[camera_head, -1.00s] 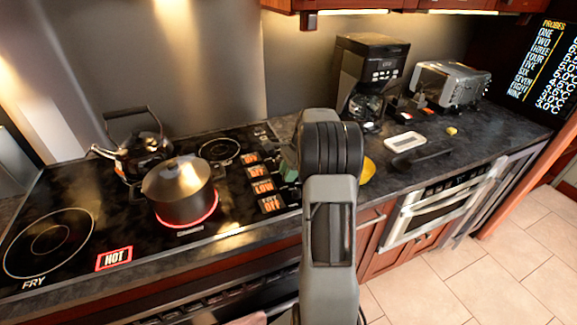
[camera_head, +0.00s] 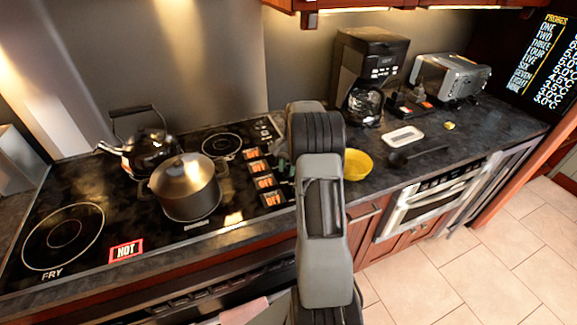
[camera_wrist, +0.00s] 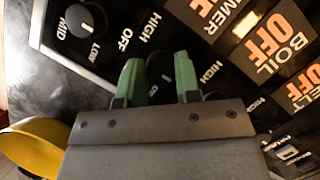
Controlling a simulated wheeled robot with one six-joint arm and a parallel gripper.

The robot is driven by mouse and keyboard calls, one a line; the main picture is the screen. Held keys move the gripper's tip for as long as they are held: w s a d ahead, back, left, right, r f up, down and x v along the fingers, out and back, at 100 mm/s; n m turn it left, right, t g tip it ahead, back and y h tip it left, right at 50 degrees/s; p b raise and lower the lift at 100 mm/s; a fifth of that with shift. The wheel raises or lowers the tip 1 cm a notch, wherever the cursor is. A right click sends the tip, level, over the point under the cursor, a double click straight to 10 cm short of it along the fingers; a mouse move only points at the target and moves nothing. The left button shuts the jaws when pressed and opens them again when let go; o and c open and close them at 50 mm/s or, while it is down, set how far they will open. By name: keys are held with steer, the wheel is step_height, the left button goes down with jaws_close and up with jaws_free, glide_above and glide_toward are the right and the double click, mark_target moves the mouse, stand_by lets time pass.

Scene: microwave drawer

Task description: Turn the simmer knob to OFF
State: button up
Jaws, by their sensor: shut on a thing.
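A black knob (camera_wrist: 157,66) on the stove's control panel sits between the green fingertips of my gripper (camera_wrist: 158,78). Both fingers close around it in the wrist view. A white mark shows near the knob's lower edge, with OFF and HIGH lettering around it. In the head view, my arm hides most of the gripper and knob. A dark lidded pot (camera_head: 187,190) stands on a burner, with no red glow visible beneath it.
Another knob (camera_wrist: 82,24) is at the upper left of the wrist view. A BOIL OFF sign (camera_wrist: 267,44) is at right. A kettle (camera_head: 148,150) stands at the back left of the stove.

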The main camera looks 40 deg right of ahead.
stand_by(0.4)
steer(key=o, duration=0.9)
steer(key=shift+r, duration=0.1)
steer(key=v, duration=1.3)
steer(key=shift+w+r, duration=0.15)
steer(key=shift+r, duration=0.15)
steer(key=shift+n, duration=0.3)
